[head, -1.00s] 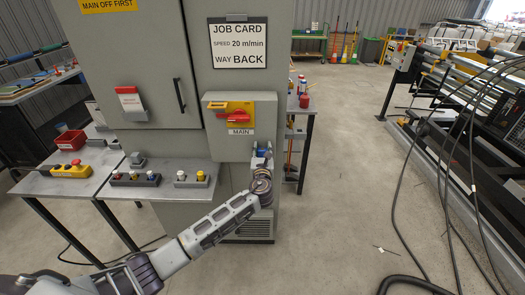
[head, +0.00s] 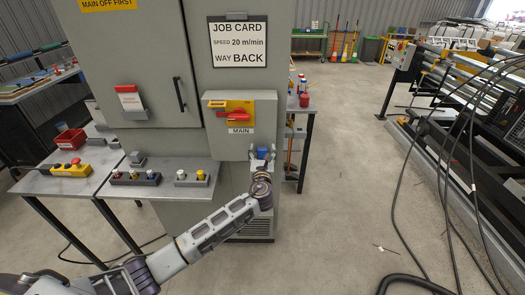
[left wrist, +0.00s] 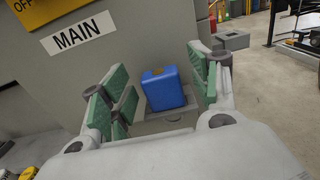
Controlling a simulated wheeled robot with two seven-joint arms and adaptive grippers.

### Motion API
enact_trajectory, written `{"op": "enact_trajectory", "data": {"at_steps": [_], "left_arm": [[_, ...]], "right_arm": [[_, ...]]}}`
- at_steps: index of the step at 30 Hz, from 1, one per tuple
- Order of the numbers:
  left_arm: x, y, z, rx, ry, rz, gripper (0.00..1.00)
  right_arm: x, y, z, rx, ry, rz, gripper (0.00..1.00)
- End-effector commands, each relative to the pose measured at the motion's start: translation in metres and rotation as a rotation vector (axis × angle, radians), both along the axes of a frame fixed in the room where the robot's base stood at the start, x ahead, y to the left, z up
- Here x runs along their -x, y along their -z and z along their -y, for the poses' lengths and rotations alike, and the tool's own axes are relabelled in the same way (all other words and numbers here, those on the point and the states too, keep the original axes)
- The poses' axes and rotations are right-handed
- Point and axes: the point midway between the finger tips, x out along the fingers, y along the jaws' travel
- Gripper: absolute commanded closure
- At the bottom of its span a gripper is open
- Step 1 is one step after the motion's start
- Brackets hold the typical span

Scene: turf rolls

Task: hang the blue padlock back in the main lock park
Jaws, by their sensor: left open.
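The blue padlock (head: 263,153) is at the lower right edge of the grey cabinet, below and right of the MAIN label. In the left wrist view the blue padlock (left wrist: 166,89) stands nearly upright at a small grey bracket (left wrist: 170,124), apparently the main lock park. Whether its shackle is hooked there is hidden. My left gripper (head: 262,152) is open, with its green-padded fingers (left wrist: 160,92) on either side of the padlock and gaps showing. My right gripper is out of view.
The red-handled MAIN switch (head: 235,116) is on the cabinet (head: 225,80) above. A small table (head: 301,115) with a red container stands just right. A bench with button boxes (head: 135,179) is at left.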

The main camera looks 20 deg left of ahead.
Motion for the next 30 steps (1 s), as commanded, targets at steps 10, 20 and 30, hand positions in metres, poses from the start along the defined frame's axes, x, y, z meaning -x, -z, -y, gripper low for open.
{"op": "enact_trajectory", "data": {"at_steps": [10, 20, 30], "left_arm": [[0.04, 0.0, 0.011, 0.0, 0.001, 0.0, 0.39], [0.08, 0.0, 0.022, -0.001, 0.0, 0.0, 0.39], [0.098, -0.001, 0.028, 0.0, 0.0, 0.001, 0.39]], "right_arm": [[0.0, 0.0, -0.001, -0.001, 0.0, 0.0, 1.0], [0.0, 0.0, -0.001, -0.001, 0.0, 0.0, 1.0], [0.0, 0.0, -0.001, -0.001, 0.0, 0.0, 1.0]]}}
